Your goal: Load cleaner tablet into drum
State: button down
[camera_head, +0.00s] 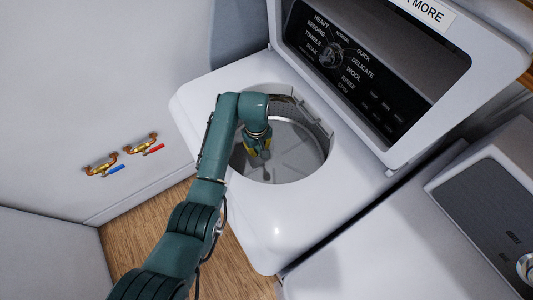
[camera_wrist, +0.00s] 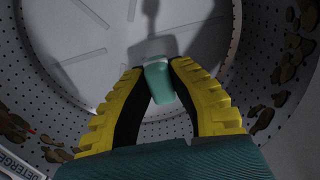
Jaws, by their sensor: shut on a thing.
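The cleaner tablet (camera_wrist: 159,82) is a small block with a pale top and a teal-green side. In the wrist view it sits between the yellow and black fingers of my gripper (camera_wrist: 152,75), which is shut on it. The washer drum (camera_wrist: 75,58) is grey, with a perforated wall and raised ribs on its floor. In the head view my arm reaches through the round opening and my gripper (camera_head: 258,150) hangs inside the drum (camera_head: 300,150). The tablet is above the drum floor, and the exact gap cannot be told. The fingers hide part of the tablet.
The washer's lid (camera_head: 420,50) stands open behind the opening, with a dark panel of cycle names. Brown flakes (camera_wrist: 285,75) cling to the drum wall. Valves with blue and red handles (camera_head: 140,143) are on the left wall. A second appliance (camera_head: 490,210) stands at the right.

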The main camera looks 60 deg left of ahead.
notch_tip(320, 180, down, 6)
jog(key=shift+f+b, duration=0.1)
jog(key=shift+b, duration=0.65)
jog(key=shift+f+b, duration=0.35)
jog(key=shift+f, duration=0.2)
jog(key=c, duration=1.1)
grip_release()
jog(key=shift+o, duration=0.2)
notch_tip(320, 180, up, 13)
jog(key=p, duration=0.4)
jog(key=shift+r, duration=0.1)
